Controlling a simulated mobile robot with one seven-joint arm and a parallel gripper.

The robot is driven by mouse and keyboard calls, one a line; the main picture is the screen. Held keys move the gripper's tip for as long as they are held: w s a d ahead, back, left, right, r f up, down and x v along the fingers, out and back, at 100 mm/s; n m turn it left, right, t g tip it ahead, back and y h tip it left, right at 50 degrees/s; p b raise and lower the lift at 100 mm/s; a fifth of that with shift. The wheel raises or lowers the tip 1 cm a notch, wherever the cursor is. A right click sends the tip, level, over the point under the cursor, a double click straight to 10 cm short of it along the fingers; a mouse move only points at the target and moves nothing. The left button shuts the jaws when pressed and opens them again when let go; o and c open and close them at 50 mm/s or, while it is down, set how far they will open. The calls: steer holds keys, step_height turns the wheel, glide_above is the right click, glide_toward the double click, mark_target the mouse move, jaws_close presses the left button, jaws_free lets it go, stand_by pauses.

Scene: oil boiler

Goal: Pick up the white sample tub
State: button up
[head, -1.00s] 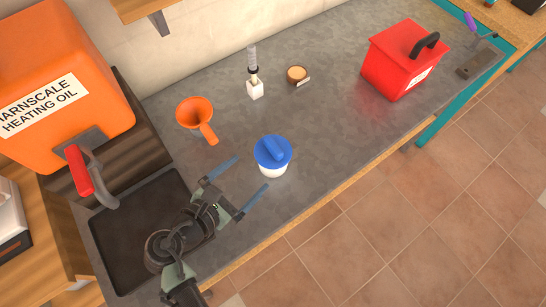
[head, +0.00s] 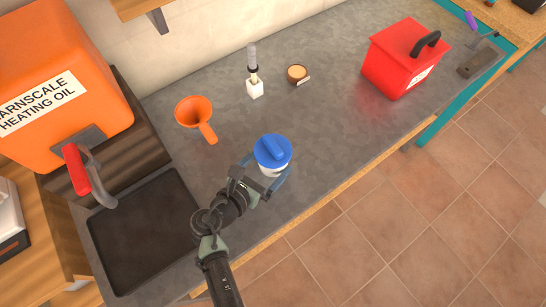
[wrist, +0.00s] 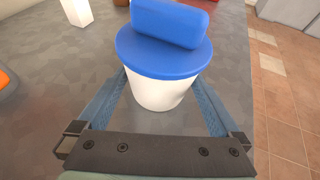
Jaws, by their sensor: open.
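The white sample tub (head: 270,170) stands upright on the grey worktop, with a blue lid and a raised blue grip on top. My gripper (head: 266,169) is open, its two blue fingers on either side of the tub's white body. In the wrist view the tub (wrist: 158,93) is between the open fingers of my gripper (wrist: 160,95), below the lid. I cannot tell whether either finger touches it.
An orange funnel (head: 195,113) lies left of the tub. A red box (head: 396,62) stands right. A dark tray (head: 145,235) and orange oil tank (head: 62,70) are left. The worktop's front edge is close.

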steer(key=shift+x, duration=1.05)
steer(key=shift+r, duration=0.1)
steer(key=c, duration=1.3)
